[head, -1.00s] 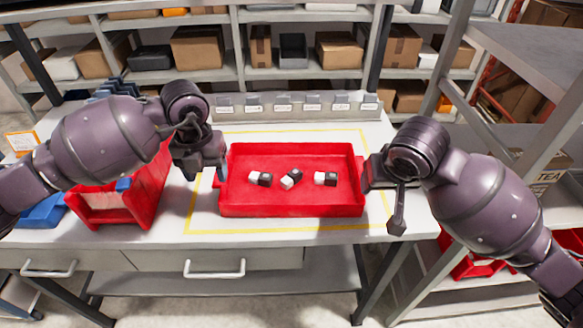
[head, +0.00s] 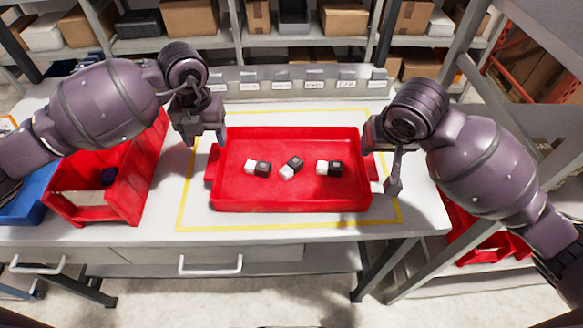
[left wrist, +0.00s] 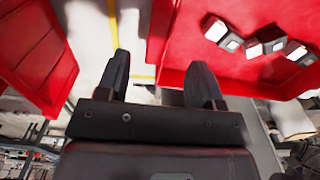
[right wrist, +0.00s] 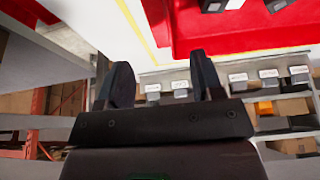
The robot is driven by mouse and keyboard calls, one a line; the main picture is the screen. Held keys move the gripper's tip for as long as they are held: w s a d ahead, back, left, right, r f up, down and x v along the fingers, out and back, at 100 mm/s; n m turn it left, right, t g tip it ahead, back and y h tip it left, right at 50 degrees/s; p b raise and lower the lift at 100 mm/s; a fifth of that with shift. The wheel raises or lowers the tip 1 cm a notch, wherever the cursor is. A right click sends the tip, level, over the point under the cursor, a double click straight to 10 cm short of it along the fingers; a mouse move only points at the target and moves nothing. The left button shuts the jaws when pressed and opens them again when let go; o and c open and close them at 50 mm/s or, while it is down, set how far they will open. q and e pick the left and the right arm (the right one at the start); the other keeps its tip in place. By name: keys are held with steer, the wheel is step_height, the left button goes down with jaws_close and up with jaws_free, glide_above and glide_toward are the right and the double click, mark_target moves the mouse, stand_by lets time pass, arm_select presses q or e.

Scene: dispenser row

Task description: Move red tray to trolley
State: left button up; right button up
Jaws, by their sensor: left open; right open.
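The red tray (head: 290,198) lies flat on the white table inside a yellow outline, with several black and white blocks (head: 290,168) in it. My left gripper (head: 221,138) is open beside the tray's left end, above the table; its fingers (left wrist: 160,85) show apart in the left wrist view, next to the tray wall (left wrist: 235,85). My right gripper (head: 388,188) is at the tray's right end; its fingers (right wrist: 165,85) are apart in the right wrist view, near the tray wall (right wrist: 240,42). Neither grips the tray. No trolley can be made out clearly.
A red bin (head: 105,205) and a blue bin (head: 25,200) stand left of the tray. A row of labelled dispensers (head: 300,82) runs along the table's back. A grey shelf rack (head: 540,130) stands close on the right, with red bins low down.

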mark_target(214, 159)
arm_select(q)
step_height(214, 159, down, 10)
steer(key=shift+r, duration=0.15)
arm_select(e)
steer(key=x, duration=0.9)
steer(key=shift+w+f, duration=0.15)
steer(key=shift+f, duration=0.2)
arm_select(q)
jaws_close()
arm_select(e)
jaws_close()
